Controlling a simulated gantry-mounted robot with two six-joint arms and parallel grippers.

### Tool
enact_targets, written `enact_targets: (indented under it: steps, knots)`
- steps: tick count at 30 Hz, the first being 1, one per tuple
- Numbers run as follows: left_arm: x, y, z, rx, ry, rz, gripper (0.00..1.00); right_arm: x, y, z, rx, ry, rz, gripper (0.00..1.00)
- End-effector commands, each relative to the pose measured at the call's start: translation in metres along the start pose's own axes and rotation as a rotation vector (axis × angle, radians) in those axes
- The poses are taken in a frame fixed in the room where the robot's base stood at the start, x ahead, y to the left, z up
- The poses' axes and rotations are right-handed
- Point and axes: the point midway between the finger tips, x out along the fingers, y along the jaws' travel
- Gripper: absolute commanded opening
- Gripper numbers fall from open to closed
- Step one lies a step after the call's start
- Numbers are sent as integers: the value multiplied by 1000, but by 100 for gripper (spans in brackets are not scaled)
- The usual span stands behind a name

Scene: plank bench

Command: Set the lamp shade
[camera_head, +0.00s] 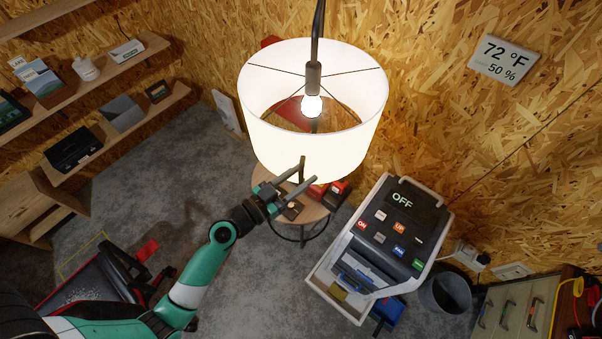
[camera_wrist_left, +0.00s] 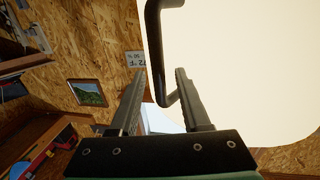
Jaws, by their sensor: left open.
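The white lamp shade (camera_head: 312,150) is a lit drum hanging around a glowing bulb (camera_head: 312,106) under a dark stem (camera_head: 314,75). Thin spokes cross its open top. In the left wrist view the shade (camera_wrist_left: 235,70) is a bright surface filling the right side. A dark bent handle (camera_wrist_left: 154,45) on the shade runs down between the fingers there. My left gripper (camera_head: 302,180) is open at the shade's lower front, with its fingers (camera_wrist_left: 160,80) on either side of the handle. Contact with the handle cannot be told. My right gripper is in neither view.
A small round table (camera_head: 264,183) with a few small items stands below the shade. A white machine (camera_head: 385,240) reading OFF stands to the right, with a grey bin (camera_head: 446,292) beyond it. Wall shelves (camera_head: 135,108) are at the left. The grey floor between is mostly clear.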

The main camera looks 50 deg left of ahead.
Motion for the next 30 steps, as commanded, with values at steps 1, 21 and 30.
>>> enact_targets:
  steps: [1, 21, 30]
  knots:
    - [0, 0, 0, 0, 0, 0, 47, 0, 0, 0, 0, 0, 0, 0]
    - [-1, 0, 0, 0, 0, 1, 0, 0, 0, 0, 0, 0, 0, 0]
    - [-1, 0, 0, 0, 0, 1, 0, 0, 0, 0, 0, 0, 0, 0]
